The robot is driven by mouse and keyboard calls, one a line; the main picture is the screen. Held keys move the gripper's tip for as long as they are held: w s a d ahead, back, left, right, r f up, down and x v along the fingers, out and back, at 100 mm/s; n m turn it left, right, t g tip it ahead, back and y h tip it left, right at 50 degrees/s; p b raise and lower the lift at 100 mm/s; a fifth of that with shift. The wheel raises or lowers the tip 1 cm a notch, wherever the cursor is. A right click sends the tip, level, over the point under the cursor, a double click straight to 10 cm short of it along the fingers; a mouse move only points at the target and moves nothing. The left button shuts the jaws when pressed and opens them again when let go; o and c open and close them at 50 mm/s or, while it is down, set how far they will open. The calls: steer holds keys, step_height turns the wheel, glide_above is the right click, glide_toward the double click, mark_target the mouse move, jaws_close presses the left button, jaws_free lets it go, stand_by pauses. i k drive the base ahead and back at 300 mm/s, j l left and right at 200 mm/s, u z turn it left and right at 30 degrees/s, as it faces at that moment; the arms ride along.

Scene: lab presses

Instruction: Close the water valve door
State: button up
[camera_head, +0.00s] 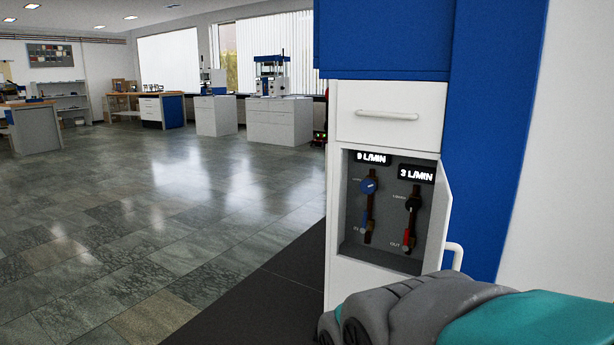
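The water valve door (440,222) is the narrow white panel at the right side of the open valve compartment (385,258) in the white cabinet. It stands open, swung out and seen at a steep angle. Its white bar handle (456,254) shows on the right side, just above my arm. My grey and teal arm fills the lower right and hides the door's lower part. My gripper's fingers are not visible.
A closed white drawer (388,118) with a bar handle is above the compartment. A blue panel (492,150) and a white wall stand to the right. A dark mat (285,290) lies left of the cabinet. The tiled floor (150,220) is open toward distant benches.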

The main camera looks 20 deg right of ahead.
mark_target(443, 198)
steer(key=l+z, duration=0.1)
steer(key=l, duration=0.7)
steer(key=i+l, duration=0.15)
steer(key=l, duration=0.65)
steer(key=l+z, duration=0.05)
